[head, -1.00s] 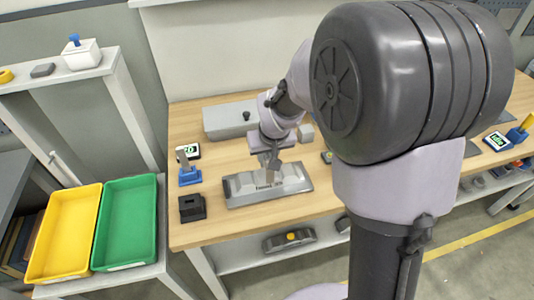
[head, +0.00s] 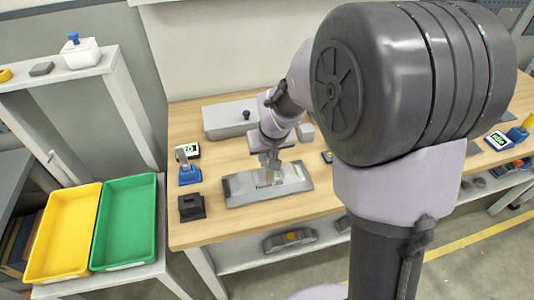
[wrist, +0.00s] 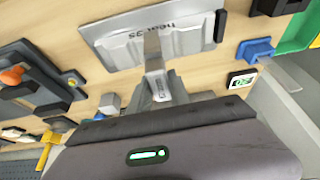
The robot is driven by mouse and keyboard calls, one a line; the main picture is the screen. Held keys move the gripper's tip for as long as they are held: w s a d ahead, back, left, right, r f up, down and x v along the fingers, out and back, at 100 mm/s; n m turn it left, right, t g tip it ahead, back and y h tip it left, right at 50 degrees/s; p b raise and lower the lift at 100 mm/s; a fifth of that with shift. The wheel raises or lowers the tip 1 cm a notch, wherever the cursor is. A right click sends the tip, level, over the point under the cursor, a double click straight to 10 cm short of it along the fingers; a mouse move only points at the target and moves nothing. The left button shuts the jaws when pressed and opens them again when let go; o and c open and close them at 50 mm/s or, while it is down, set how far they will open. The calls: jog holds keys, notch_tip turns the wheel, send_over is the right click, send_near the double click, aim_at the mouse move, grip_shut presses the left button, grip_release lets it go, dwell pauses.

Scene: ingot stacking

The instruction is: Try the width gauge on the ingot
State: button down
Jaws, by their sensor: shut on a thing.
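My gripper (head: 271,168) is above the ingot, pointing down. In the wrist view its fingers (wrist: 160,88) are shut on a flat metal gauge (wrist: 154,62), which reaches out over the ingot. The gauge overlaps the ingot's near side in that view; I cannot tell whether they touch or how the gauge fits.
A blue stand (head: 189,177) with an upright grey piece, a black block (head: 192,207) and a small display (head: 190,150) are left of the tray. A grey lidded box (head: 228,119) stands behind. Yellow (head: 62,232) and green (head: 125,222) bins are at far left.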

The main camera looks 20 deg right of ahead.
jog(key=shift+f+b, duration=1.25)
jog(key=shift+b, duration=0.2)
dwell(3.0)
jog(key=shift+r+p, duration=2.2)
jog(key=shift+r, duration=0.7)
jog(key=shift+f, duration=0.1)
